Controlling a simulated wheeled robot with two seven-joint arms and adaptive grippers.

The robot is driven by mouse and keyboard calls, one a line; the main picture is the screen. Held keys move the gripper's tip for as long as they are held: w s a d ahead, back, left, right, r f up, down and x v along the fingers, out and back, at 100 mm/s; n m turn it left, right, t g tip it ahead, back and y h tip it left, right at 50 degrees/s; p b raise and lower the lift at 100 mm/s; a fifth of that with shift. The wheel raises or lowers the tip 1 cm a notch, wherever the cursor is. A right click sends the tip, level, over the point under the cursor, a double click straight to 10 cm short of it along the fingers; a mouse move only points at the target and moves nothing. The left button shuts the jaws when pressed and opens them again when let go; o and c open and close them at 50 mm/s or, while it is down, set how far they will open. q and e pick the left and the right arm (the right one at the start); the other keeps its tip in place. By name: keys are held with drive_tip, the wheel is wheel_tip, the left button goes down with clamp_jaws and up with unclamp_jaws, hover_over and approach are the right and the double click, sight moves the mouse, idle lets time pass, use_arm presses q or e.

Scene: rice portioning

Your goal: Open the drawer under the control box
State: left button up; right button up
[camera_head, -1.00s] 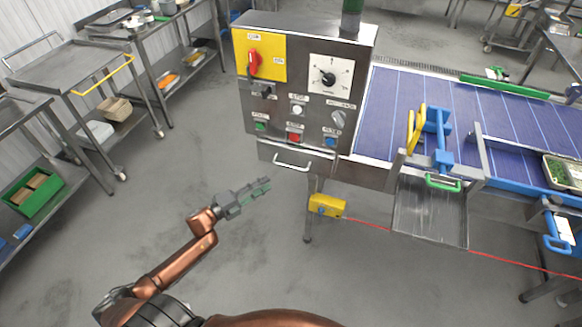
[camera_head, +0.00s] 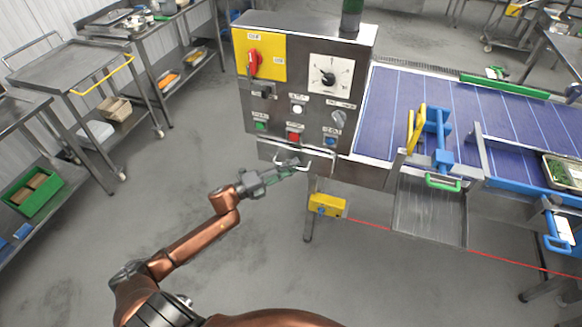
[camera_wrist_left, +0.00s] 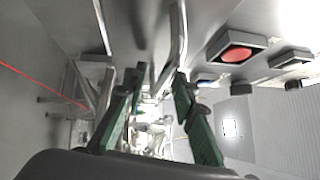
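The grey metal control box (camera_head: 288,88) stands upright in the middle of the head view. The drawer (camera_head: 267,150) is directly beneath it and looks closed. Its silver bar handle (camera_head: 306,161) is on the front, partly covered by my gripper. My left gripper (camera_head: 288,168) is at the handle, with its green fingers apart. In the left wrist view the spread fingers (camera_wrist_left: 158,76) show with the handle bar (camera_wrist_left: 178,40) running in the gap near their tips. Contact cannot be told. My right gripper is not in view.
A yellow pedal-like box (camera_head: 327,206) sits low below the drawer. A conveyor (camera_head: 400,100) with a blue belt extends right, with a metal chute (camera_head: 430,215) in front. Steel carts (camera_head: 75,70) stand at the left. The floor in front of the box is clear.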

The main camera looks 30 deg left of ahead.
use_arm(q)
clamp_jaws()
idle(0.7)
